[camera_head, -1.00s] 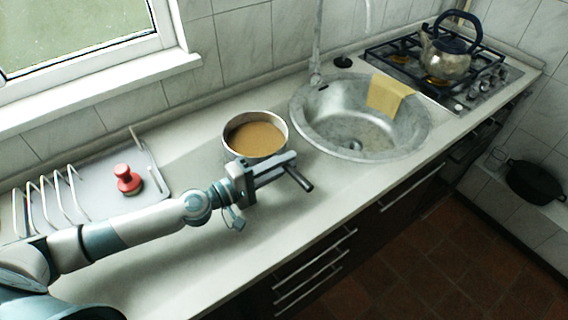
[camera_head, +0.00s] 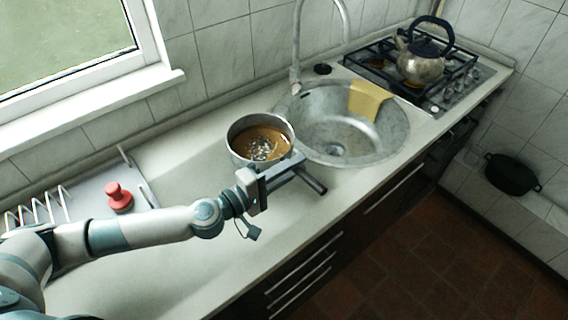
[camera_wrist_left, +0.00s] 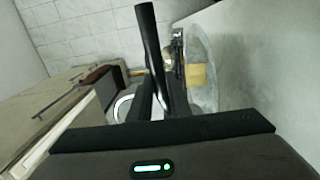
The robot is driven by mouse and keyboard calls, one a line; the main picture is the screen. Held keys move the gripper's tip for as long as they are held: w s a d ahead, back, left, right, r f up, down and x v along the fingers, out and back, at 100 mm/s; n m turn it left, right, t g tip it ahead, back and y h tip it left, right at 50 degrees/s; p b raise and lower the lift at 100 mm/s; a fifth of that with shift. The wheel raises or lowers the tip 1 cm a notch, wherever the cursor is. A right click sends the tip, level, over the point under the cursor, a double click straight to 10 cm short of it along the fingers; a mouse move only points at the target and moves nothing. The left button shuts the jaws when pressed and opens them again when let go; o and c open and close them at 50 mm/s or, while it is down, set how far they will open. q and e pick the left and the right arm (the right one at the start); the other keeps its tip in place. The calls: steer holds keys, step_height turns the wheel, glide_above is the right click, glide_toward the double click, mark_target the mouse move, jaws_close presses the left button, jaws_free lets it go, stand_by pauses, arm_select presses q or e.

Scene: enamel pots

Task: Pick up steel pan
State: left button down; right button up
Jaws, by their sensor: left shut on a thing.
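The steel pan (camera_head: 236,150) is a round metal pot with brown liquid in it, at the counter's middle in the head view. The liquid's surface looks disturbed, with pale flecks. My left gripper (camera_head: 286,172) is at the pan's near right side, shut on its dark handle (camera_head: 313,183), whose end sticks out past the fingers. In the left wrist view the black handle (camera_wrist_left: 150,40) rises from between the gripper's fingers (camera_wrist_left: 152,100). The pan's underside is hidden, so any gap to the counter is hard to judge. My right gripper is not in view.
The sink (camera_head: 396,136) with a yellow cloth (camera_head: 368,100) is right beside the pan. A kettle (camera_head: 421,66) stands on the stove (camera_head: 463,92). A red-knobbed item (camera_head: 119,197) and a wire rack (camera_head: 40,208) are left. A black pot (camera_head: 513,175) sits at far right. The front counter is clear.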

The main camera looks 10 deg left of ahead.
arm_select(q)
steer(key=d+r+p, duration=0.1)
steer(key=d+r, duration=0.2)
steer(key=d, duration=0.2)
steer(key=shift+s+r, duration=0.2)
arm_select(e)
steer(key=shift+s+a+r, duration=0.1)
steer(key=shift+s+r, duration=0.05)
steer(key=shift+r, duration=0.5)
arm_select(q)
steer(key=shift+d+r, duration=0.1)
steer(key=shift+s, duration=0.2)
